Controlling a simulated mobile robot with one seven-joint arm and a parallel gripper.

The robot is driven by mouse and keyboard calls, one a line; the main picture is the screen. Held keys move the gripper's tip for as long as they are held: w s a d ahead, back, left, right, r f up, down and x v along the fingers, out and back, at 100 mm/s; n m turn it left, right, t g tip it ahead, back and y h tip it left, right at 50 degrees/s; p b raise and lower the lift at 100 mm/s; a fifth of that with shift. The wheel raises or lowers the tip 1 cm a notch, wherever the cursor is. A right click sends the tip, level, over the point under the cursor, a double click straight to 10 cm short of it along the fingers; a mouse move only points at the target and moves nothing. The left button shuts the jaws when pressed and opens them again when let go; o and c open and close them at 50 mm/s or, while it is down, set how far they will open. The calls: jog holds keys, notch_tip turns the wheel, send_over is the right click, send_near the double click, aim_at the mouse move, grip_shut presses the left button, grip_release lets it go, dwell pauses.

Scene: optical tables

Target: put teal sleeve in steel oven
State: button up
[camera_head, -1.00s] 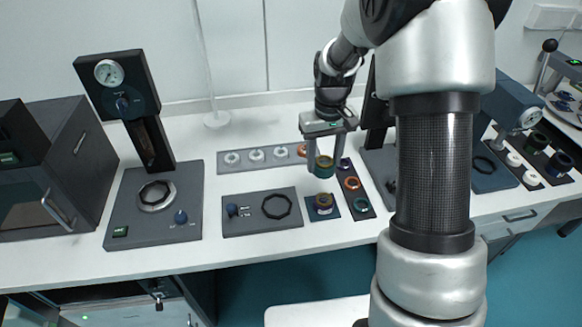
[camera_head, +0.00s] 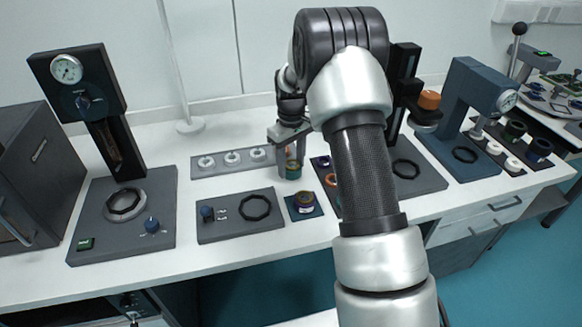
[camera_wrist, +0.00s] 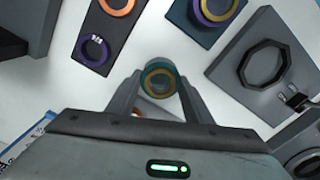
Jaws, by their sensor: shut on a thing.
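My gripper (camera_head: 290,165) is shut on the teal sleeve (camera_head: 293,172), a short ring with a tan-orange inner rim. It is held above the white bench, near the middle. The wrist view shows the sleeve (camera_wrist: 160,76) between the two fingertips (camera_wrist: 160,88). A dark grey box with a door and bar handle, which looks like the steel oven (camera_head: 40,150), stands at the far left of the bench. It is cut off by the picture edge, and I cannot tell its door state clearly. The sleeve is well to the right of it.
A gauge press (camera_head: 108,150) stands between oven and gripper. A plate with an octagonal ring (camera_head: 235,230), a blue pad with a ring (camera_head: 304,206) and a strip of white rings (camera_head: 215,172) lie nearby. My arm hides part of the ring strip (camera_head: 322,163). More presses stand right.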

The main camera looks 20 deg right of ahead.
jog(key=shift+f, duration=0.6)
jog(key=shift+f, duration=0.2)
jog(key=o, duration=1.2)
